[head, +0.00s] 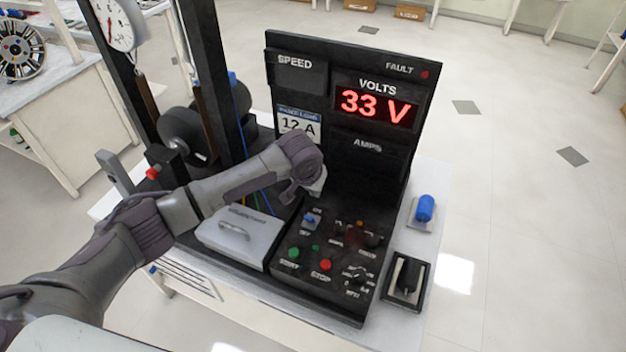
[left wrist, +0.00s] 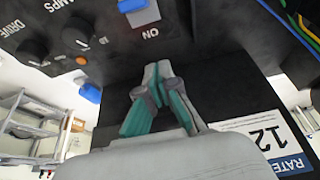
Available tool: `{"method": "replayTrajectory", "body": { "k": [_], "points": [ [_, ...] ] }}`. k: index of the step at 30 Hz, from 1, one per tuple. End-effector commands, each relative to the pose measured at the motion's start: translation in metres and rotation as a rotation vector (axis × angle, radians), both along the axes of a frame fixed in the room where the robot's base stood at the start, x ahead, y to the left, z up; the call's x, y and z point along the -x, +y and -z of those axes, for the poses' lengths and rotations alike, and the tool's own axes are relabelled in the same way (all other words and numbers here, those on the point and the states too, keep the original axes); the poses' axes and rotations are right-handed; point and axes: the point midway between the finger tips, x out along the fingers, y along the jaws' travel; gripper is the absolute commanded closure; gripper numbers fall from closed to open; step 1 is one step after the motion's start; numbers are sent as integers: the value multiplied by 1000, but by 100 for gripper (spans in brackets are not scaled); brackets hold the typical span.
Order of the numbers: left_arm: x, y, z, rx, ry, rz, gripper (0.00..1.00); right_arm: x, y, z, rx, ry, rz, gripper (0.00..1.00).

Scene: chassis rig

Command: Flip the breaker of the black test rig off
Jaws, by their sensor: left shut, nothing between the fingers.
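The black test rig (head: 340,190) stands on a white table. Its breaker (head: 310,219), a blue lever on a pale plate, is on the sloping control panel between the ON and OFF labels. In the left wrist view the breaker (left wrist: 136,10) is cut by the top edge, with ON printed beside it. I cannot tell surely which way the lever is set. My left gripper (head: 291,194) is above and behind the breaker, by the ON side, apart from it. Its fingertips (left wrist: 157,70) are together and empty. My right gripper is not in view.
Green START (head: 293,252) and red STOP (head: 325,264) buttons and several knobs share the panel. A grey lidded box (head: 238,234) sits left of it. The upright display panel (head: 376,105) rises behind, reading 33 V. A black lever switch (head: 407,277) lies to the right.

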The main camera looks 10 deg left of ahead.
Motion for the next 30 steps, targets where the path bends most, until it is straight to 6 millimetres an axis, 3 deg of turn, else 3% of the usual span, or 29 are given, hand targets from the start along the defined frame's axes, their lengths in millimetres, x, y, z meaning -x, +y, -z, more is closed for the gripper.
{"method": "replayTrajectory", "body": {
  "k": [1,3,10,18,30],
  "points": [
    [-3,3,-10,0,2,-4,100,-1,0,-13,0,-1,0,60],
    [6,5,-11,1,0,0,100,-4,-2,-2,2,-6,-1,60],
    [34,10,-41,0,-3,1,100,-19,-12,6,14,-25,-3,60],
    [61,15,-70,0,0,0,100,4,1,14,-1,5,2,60],
    [65,16,-76,-1,1,-1,100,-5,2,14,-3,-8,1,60]
  ]
}}
